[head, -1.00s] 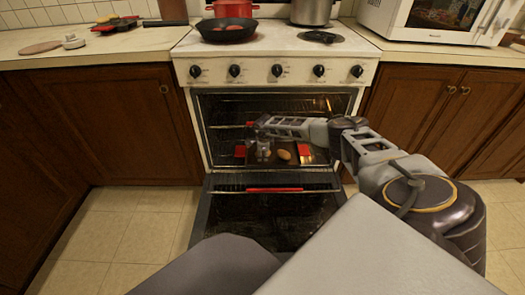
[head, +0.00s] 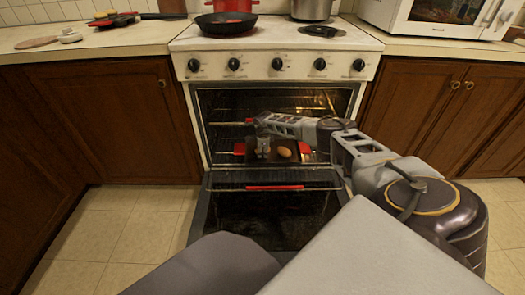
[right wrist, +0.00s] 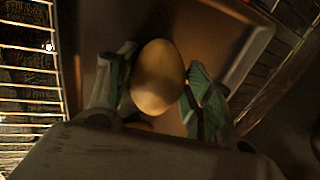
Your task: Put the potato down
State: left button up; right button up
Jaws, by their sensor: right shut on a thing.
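A tan, egg-shaped potato (right wrist: 158,76) sits between the two fingers of my right gripper in the right wrist view. My right gripper (head: 263,153) points down inside the open oven, shut on the potato, low over a dark baking tray with red handles (head: 239,149). In the head view the fingers mostly hide the held potato. Another tan, potato-like thing (head: 284,152) lies on the tray just right of the gripper. I cannot tell whether the held potato touches the tray. My left gripper is not in view.
The oven door (head: 262,215) is folded down in front. Oven rack wires (right wrist: 28,72) run beside the tray. A dark pan (head: 227,22), a red pot and a steel pot (head: 311,9) stand on the stove top. A white microwave (head: 440,17) is at the right.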

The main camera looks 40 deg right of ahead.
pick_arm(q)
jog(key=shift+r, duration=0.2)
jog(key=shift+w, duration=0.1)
pick_arm(e)
jog(key=shift+f, duration=0.25)
jog(key=o, duration=0.7)
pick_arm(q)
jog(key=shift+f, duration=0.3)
pick_arm(e)
jog(key=o, duration=0.4)
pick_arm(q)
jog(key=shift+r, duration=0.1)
pick_arm(e)
jog(key=shift+r, duration=0.1)
jog(key=shift+r, duration=0.35)
jog(key=shift+p+v, duration=0.95)
jog(key=shift+v, duration=0.2)
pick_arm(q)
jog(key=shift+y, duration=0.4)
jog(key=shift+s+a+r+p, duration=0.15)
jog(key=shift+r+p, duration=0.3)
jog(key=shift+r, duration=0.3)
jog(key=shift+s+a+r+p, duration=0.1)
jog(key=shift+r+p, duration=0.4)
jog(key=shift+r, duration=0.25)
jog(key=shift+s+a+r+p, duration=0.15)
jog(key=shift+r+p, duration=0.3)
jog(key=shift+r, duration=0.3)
pick_arm(e)
jog(key=shift+v, duration=2.4)
